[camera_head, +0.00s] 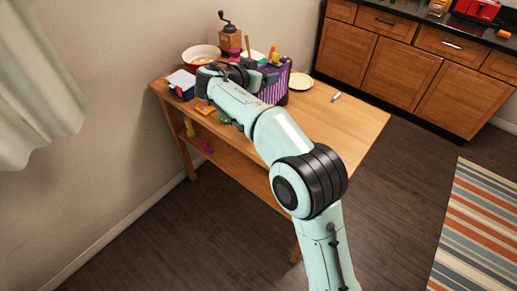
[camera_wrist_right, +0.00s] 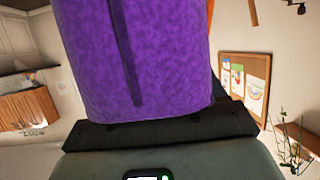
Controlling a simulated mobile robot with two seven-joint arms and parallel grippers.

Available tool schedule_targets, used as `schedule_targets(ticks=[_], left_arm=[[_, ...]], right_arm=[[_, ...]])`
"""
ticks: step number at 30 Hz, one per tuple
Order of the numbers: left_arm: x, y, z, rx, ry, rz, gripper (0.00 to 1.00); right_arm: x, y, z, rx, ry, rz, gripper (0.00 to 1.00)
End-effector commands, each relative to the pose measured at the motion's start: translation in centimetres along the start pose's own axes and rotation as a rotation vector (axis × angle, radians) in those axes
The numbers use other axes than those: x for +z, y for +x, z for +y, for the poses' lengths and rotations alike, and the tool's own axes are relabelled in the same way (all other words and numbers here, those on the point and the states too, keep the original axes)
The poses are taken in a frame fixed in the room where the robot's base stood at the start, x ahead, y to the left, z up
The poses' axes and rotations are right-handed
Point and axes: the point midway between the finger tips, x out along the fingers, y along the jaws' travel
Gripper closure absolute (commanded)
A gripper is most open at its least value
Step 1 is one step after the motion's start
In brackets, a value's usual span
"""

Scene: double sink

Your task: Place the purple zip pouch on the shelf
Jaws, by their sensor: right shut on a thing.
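The purple zip pouch (camera_wrist_right: 175,60) fills the upper middle of the right wrist view, with a dark narrow strip running along it. My right gripper (camera_head: 262,76) is shut on it; the pouch rises from the dark gripper edge in that view. In the head view the gripper is over the far part of the wooden table, partly hidden by my own arm. A purple surface with pale stripes (camera_head: 274,86) shows beside it; I cannot tell whether this is the pouch. A lower wooden shelf (camera_head: 238,172) runs under the tabletop. My left gripper is not in view.
On the tabletop (camera_head: 340,121) stand a bowl (camera_head: 200,55), a coffee grinder (camera_head: 230,40), a plate (camera_head: 300,81) and a marker (camera_head: 336,97). Small yellow (camera_head: 189,127) and magenta (camera_head: 206,146) things are at the lower shelf's left end. The tabletop's right part is mostly clear.

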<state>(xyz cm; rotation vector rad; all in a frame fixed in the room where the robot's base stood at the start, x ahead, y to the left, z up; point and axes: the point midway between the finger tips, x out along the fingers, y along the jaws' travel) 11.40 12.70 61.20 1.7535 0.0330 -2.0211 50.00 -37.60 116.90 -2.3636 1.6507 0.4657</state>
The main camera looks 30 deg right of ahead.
Motion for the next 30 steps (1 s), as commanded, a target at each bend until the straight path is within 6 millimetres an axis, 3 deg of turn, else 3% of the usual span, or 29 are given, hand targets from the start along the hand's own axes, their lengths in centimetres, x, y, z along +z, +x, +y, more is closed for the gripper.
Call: schedule_targets(ticks=[8, 18, 21, 30], left_arm=[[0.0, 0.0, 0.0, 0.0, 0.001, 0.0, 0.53], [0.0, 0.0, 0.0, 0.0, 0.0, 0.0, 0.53], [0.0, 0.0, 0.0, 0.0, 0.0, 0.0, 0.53], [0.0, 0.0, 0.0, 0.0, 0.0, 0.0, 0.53]], right_arm=[[6.6, -4.5, -1.3, -0.183, -0.08, -0.002, 0.87], [18.7, -12.6, -3.9, -0.516, -0.222, -0.001, 0.87], [21.5, -14.6, -4.5, -0.596, -0.254, 0.0, 0.87], [27.3, -18.5, -5.8, -0.76, -0.319, 0.001, 0.87]])
